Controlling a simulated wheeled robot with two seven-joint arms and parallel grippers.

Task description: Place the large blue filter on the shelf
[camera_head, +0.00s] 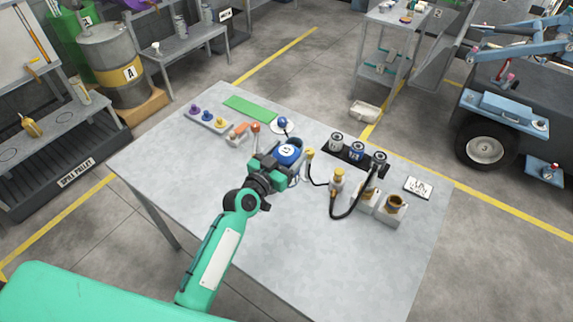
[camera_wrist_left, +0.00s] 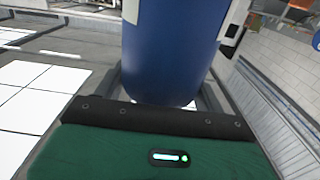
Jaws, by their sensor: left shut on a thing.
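The large blue filter (camera_head: 288,153) is in my left gripper (camera_head: 283,160) above the middle of the table in the head view. It has a blue body and a white marked end facing up. In the left wrist view the blue filter (camera_wrist_left: 168,50) fills the upper middle, between the fingers, and looks roughly upright. My left gripper is shut on it. Whether the filter touches the table is hard to tell. A grey shelf unit (camera_head: 385,48) stands on the floor beyond the table; another low shelf (camera_head: 185,40) is at the back left. My right gripper is not in view.
The table (camera_head: 270,250) is clear at the front. A rack with several canisters (camera_head: 357,152), a brass-topped bottle with a black hose (camera_head: 338,182) and tan-topped containers (camera_head: 393,206) stand at right. A small tray with coloured caps (camera_head: 207,118) and a green mat (camera_head: 250,108) lie left.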

